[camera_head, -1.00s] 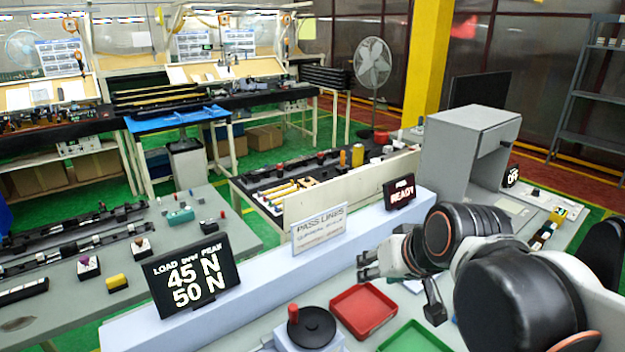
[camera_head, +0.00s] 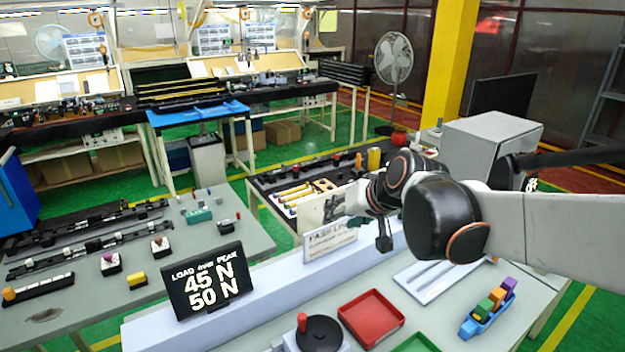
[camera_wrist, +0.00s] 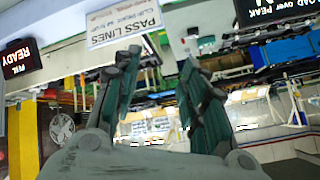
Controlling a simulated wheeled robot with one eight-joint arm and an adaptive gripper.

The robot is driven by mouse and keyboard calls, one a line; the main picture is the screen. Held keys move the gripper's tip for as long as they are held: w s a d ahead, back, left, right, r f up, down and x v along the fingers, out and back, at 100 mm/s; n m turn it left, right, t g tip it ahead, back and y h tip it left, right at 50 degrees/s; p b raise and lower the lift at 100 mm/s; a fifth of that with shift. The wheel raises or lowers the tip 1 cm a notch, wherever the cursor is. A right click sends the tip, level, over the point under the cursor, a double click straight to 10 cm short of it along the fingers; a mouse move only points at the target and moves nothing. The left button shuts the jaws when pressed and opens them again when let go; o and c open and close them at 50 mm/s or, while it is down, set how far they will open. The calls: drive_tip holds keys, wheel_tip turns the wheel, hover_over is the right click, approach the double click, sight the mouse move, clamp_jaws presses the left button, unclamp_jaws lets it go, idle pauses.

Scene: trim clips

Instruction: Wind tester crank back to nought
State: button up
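The tester crank (camera_head: 322,334) is a black disc on a pale block at the bottom of the head view. Its red knob (camera_head: 302,322) stands at the disc's left edge. The black display (camera_head: 207,280) to its left reads load over peak, 45 N over 50 N; part of it also shows upside down in the wrist view (camera_wrist: 280,10). My gripper (camera_head: 358,226) is up and behind the crank, apart from it, near the pass lines sign. In the wrist view its two fingers (camera_wrist: 160,62) are spread with nothing between them.
A red tray (camera_head: 371,318) lies right of the crank, with a green tray (camera_head: 416,343) beside it. A blue holder (camera_head: 487,315) with coloured blocks stands farther right. The pass lines sign (camera_head: 330,240) stands on the pale ledge. A READY display (camera_wrist: 20,57) shows in the wrist view.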

drive_tip(key=shift+g+y, duration=0.3)
drive_tip(key=shift+y, duration=0.1)
drive_tip(key=shift+w+a+p, duration=0.3)
drive_tip(key=shift+w+a, duration=0.5)
drive_tip(key=shift+w, duration=0.3)
drive_tip(key=shift+w+a+p, duration=0.3)
drive_tip(key=shift+w+a, duration=0.45)
drive_tip(key=shift+w, duration=0.3)
